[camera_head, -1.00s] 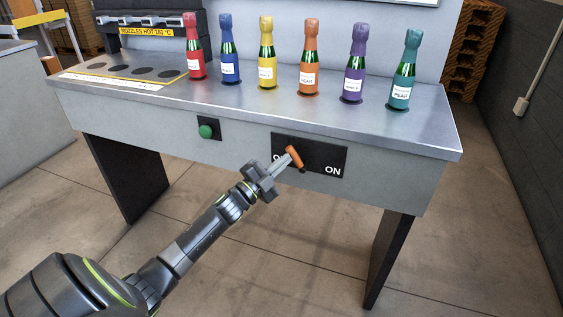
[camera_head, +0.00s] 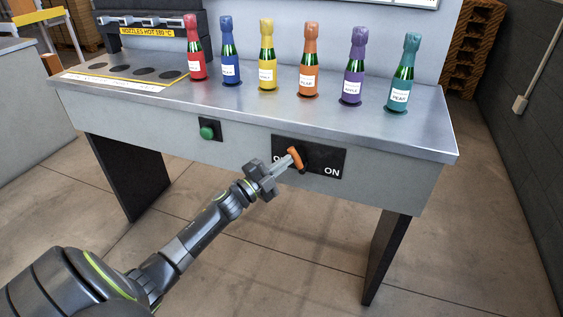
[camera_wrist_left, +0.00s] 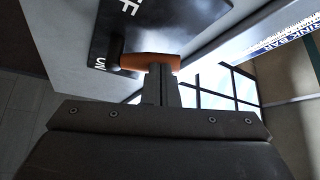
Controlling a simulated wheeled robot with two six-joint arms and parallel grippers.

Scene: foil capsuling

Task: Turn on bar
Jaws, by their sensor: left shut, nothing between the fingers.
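The black switch plate (camera_head: 323,157) is on the front of the metal bench, with "ON" at its lower right and a partly hidden label at its left. An orange bar handle (camera_head: 296,158) sits on the plate and slants up to the left, toward the hidden label. My left gripper (camera_head: 287,164) is shut and empty, its fingertips at the handle's left side. In the left wrist view the closed fingers (camera_wrist_left: 161,85) meet or nearly meet the orange handle (camera_wrist_left: 150,62); contact is not certain. My right gripper is not in view.
A green button (camera_head: 207,132) on a small black plate is left of the switch. Several foil-topped bottles, such as the orange one (camera_head: 309,80), stand along the bench top (camera_head: 240,105). A nozzle machine (camera_head: 150,30) stands at the back left. The floor before the bench is clear.

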